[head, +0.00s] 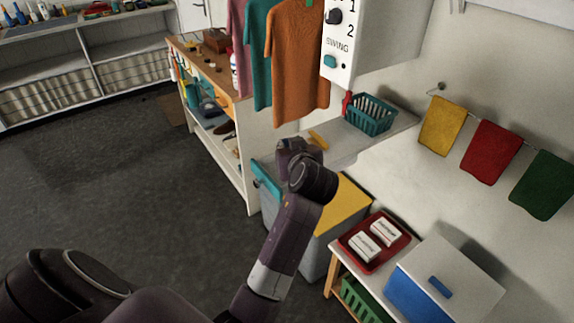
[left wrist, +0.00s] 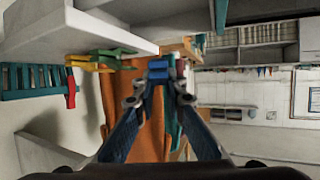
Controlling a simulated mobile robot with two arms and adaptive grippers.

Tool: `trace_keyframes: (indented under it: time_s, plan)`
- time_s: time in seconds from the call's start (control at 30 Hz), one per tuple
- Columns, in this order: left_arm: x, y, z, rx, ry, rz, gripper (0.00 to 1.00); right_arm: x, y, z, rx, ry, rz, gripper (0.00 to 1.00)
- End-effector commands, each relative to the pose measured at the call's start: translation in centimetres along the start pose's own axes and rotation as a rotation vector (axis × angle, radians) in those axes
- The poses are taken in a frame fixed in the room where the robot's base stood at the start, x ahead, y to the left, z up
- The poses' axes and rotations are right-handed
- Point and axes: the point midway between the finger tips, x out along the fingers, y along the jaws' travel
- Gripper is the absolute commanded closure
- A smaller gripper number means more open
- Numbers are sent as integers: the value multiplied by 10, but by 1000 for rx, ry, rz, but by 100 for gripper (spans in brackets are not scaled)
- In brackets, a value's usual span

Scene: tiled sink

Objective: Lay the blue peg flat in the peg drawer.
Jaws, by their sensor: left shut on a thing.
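My left gripper (left wrist: 158,82) is shut on the blue peg (left wrist: 158,67), which shows as a small blue piece between the fingertips in the left wrist view. In the head view my left arm reaches up to the hanging shirts and the wall shelf; its wrist hides most of the gripper and the peg. No open drawer shows clearly. A white box with a blue front (head: 414,296) stands at the lower right; I cannot tell whether it is the peg drawer. My right gripper is not in view.
An orange shirt (head: 297,62) hangs beside a white control box (head: 372,45). The wall shelf (head: 352,141) holds a teal basket (head: 370,114). Below are a yellow-topped bin (head: 343,204) and a red tray (head: 377,237) with two white packets. The floor at left is clear.

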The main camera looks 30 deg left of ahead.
Motion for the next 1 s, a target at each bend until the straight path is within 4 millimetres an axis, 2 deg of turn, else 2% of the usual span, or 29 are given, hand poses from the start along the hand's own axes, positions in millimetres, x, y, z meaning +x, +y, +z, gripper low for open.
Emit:
trace_keyframes:
  time_s: [0.1, 0.3, 0.53, 0.9, 0.93, 1.0]
  plan:
    - [8, -1, 20, 5, 0, -2, 100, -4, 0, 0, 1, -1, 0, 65]
    - [15, 0, 36, 1, 1, 0, 100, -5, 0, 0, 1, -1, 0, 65]
    - [28, -1, 67, 4, -1, -1, 100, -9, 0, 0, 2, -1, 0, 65]
    - [30, 0, 73, -1, 1, 1, 100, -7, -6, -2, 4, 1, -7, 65]
    - [31, 0, 74, -1, 1, 1, 88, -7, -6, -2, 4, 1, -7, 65]
    - [30, 0, 73, 0, 1, 1, 80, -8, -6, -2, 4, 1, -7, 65]
